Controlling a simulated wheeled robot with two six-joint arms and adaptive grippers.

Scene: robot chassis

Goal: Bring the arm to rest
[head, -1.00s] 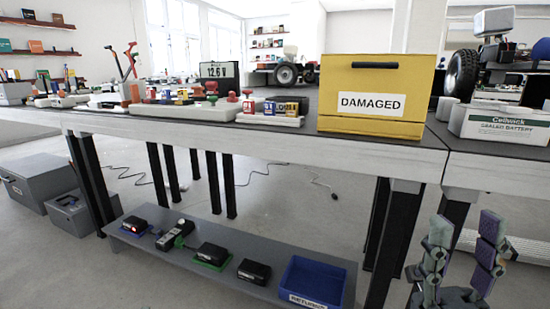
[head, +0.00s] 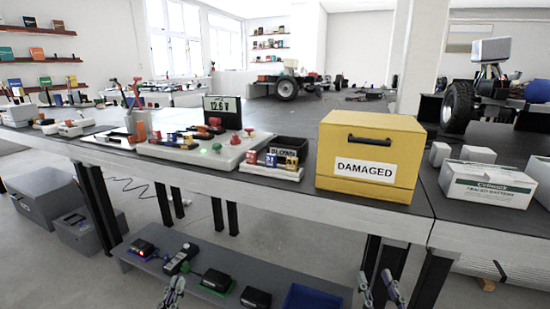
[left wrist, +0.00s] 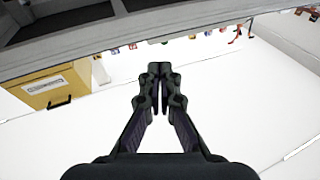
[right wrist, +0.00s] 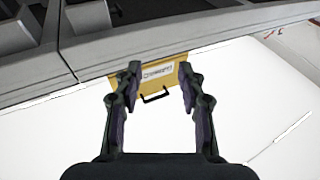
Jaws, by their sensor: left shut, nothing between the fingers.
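My left gripper (head: 172,292) shows only its tips at the bottom edge of the head view, in front of the lower shelf. In the left wrist view its fingers (left wrist: 160,72) meet, with nothing between them. My right gripper (head: 379,287) is at the bottom edge of the head view, right of the shelf. In the right wrist view its fingers (right wrist: 160,70) are spread apart and empty. Both arms are mostly out of the head view.
A workbench (head: 270,192) spans the view, with a yellow DAMAGED box (head: 368,150), a white battery box (head: 487,184) and a white tool board (head: 225,155). Below, a grey shelf (head: 265,270) holds dark devices and a blue bin (head: 315,298). Grey cases (head: 45,195) stand at left.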

